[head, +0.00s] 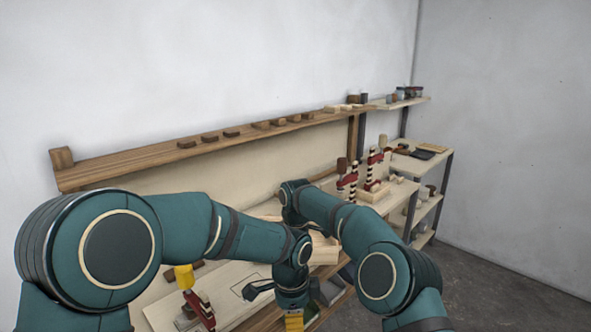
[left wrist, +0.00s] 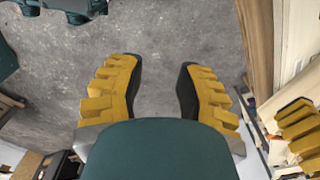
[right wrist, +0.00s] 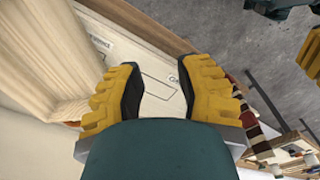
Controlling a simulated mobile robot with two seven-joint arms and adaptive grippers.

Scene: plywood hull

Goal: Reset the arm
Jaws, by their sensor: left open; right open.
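My left gripper (head: 292,318) hangs low at the bottom centre of the head view, by the front of the workbench. In the left wrist view its yellow, black-padded fingers (left wrist: 158,70) stand apart, empty, with grey floor beyond them. My right gripper is mostly hidden behind my left arm in the head view. In the right wrist view its fingers (right wrist: 160,78) are open and empty above the pale worktop. My two arms cross in the head view. The other gripper's yellow fingers show at the right edge of each wrist view.
The workbench top (head: 235,292) carries black outlines. A red clamp (head: 203,309) stands near its left front, and more clamps (head: 373,172) farther right. A wall shelf (head: 215,145) holds small wooden blocks. A shelving rack (head: 421,161) stands at right. Floor (head: 490,285) at right is clear.

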